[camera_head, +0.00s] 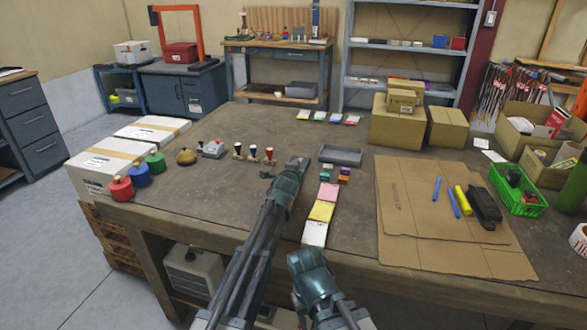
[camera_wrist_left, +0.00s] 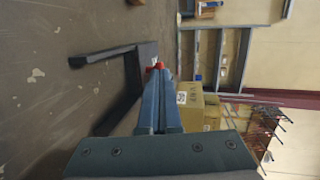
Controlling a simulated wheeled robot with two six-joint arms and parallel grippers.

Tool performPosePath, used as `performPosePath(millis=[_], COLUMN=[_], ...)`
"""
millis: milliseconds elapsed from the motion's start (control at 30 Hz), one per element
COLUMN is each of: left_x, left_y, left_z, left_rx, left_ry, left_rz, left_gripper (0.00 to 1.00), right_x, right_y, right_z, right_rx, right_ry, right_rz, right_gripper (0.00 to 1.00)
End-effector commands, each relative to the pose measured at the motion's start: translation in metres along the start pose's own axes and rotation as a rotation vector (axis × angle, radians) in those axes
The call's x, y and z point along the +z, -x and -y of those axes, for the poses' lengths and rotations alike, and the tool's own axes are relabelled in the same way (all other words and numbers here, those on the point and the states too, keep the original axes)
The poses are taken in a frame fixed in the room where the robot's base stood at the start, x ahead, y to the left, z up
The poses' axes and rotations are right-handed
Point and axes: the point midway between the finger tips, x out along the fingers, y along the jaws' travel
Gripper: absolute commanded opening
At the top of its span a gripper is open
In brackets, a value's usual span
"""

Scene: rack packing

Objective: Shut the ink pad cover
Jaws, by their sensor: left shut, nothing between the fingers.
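I cannot pick out the ink pad and its cover with certainty. A small pale grey item with a red part (camera_head: 212,149) lies left of the stamps; it is too small to tell whether it is open. My left gripper (camera_head: 303,161) reaches over the middle of the table, just left of a shallow grey tray (camera_head: 341,155). In the left wrist view my left gripper (camera_wrist_left: 158,72) is shut and empty, beside a dark angular edge (camera_wrist_left: 137,95). My right gripper (camera_head: 312,272) hangs at the table's front edge; its fingers do not show clearly.
Several stamps (camera_head: 253,153) stand left of my left gripper. Sticky-note pads (camera_head: 321,211) and small coloured blocks (camera_head: 327,172) lie to its right. Cardboard sheets (camera_head: 400,205) and a green basket (camera_head: 515,200) fill the right side.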

Motion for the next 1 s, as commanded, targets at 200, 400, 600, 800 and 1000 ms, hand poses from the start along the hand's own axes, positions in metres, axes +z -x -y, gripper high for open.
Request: performPosePath(millis=[200,400,600,800,1000], left_x=[0.0,0.0,0.001,0.001,0.001], left_y=[-0.005,0.009,0.043,0.09,0.129], left_z=[0.004,0.005,0.003,0.003,0.002], left_rx=[-0.01,-0.009,-0.003,-0.002,-0.002], left_ry=[0.0,0.0,0.0,0.0,0.001], left_rz=[-0.003,-0.002,0.001,0.002,0.002], left_gripper=[0.0,0.0,0.0,0.0,0.0], right_x=[0.0,0.0,0.001,0.001,0.002], right_y=[0.001,0.005,0.013,0.023,0.031], right_z=[0.0,-0.001,-0.001,-0.002,-0.003], right_rx=[0.0,0.0,0.0,0.0,0.0], right_ry=[0.0,0.0,0.0,0.0,0.0], right_rz=[0.0,0.0,0.0,0.0,0.0], right_gripper=[0.5,0.5,0.5,0.5,0.5])
